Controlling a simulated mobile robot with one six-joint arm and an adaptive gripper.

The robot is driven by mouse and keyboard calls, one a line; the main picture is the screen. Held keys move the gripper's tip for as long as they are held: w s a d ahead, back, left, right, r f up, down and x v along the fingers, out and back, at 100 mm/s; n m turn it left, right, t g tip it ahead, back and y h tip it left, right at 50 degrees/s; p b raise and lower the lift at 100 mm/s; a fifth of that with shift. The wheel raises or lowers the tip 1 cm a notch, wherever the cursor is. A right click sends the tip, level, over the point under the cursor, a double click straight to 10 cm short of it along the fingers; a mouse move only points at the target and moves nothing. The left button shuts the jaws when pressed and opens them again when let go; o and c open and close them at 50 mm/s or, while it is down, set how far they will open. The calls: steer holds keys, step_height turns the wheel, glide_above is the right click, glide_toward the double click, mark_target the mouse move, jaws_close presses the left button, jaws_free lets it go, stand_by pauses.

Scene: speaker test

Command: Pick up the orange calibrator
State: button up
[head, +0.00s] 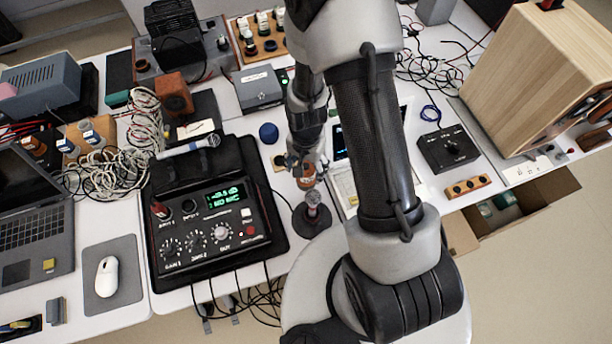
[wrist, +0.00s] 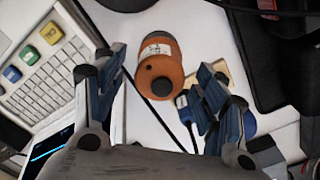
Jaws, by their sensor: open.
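An orange cylinder with a white label and dark ends, which looks like the orange calibrator (wrist: 162,62), lies between and ahead of my fingers in the wrist view. In the head view the orange calibrator (head: 306,178) shows just below my gripper (head: 307,160), partly covered by it. In the wrist view my gripper (wrist: 158,82) is open, with one blue-padded finger on each side of the calibrator. I see no finger closed on it.
A black measuring box (head: 214,222) with a green display is to the left. A microphone-like stand (head: 312,212) is close below the gripper, and a blue round knob (head: 268,133) is up and left. A black box (head: 448,149) and a wooden speaker cabinet (head: 530,80) are to the right.

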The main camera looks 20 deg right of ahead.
steer(key=shift+f, duration=0.6)
steer(key=shift+c, duration=0.4)
steer(key=c, duration=1.3)
steer(key=shift+o, duration=0.2)
steer(key=shift+r, duration=0.15)
